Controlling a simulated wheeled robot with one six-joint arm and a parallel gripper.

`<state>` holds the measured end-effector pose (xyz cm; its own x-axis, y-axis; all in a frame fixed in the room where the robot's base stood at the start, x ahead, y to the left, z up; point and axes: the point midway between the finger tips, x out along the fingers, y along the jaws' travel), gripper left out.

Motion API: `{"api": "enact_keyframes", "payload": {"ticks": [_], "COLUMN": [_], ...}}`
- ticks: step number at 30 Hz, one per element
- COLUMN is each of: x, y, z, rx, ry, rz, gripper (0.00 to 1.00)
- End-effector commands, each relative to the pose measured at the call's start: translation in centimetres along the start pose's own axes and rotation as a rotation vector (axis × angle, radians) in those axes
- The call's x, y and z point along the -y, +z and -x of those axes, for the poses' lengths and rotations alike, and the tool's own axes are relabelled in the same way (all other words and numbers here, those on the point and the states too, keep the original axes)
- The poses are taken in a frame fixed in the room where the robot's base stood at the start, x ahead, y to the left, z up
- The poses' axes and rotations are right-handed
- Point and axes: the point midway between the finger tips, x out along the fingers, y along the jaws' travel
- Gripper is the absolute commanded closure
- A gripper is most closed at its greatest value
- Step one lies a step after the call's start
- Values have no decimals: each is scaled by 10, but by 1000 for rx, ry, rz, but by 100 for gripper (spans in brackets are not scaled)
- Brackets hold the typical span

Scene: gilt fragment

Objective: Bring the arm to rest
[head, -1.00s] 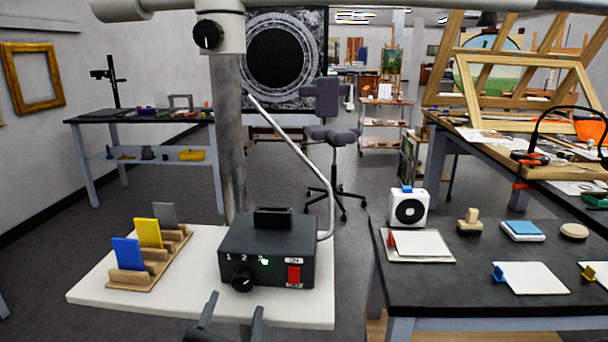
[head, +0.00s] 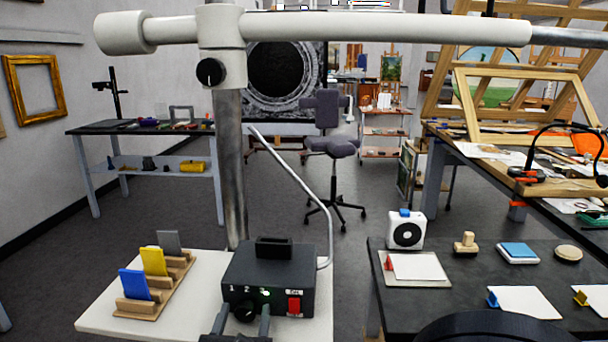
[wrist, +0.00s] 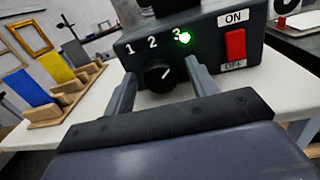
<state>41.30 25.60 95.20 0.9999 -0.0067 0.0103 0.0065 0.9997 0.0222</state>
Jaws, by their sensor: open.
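My gripper (head: 242,324) is at the bottom of the head view, in front of the black control box (head: 240,285). It also shows in the wrist view (wrist: 163,84), its two fingers apart with nothing between them that I can tell is held. The box's round knob (wrist: 158,78) appears between the fingertips; whether they touch it is unclear. The box carries numbers 1, 2, 3, a green light (wrist: 185,38) lit beside 3, and a red switch (wrist: 235,45) labelled ON at its top. The knob's pale mark points up and right.
The box stands on a white table (head: 110,318) with a wooden rack (head: 150,303) of blue, yellow and grey cards at left. A grey post (head: 232,170) with a white horizontal arm (head: 380,27) rises behind. A dark table (head: 455,300) with several small items stands at right.

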Motion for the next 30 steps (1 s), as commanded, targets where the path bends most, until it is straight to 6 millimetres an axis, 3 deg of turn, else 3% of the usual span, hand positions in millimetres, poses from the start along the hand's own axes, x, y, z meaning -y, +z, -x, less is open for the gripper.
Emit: {"api": "enact_keyframes", "payload": {"ticks": [6,21,30], "x": [0,-2,-1], "y": [5,1,1], "z": [0,72,96], "rx": [-12,-10,-10], "ry": [0,6,3], "rz": [153,147,146], "gripper": [45,45,45]}}
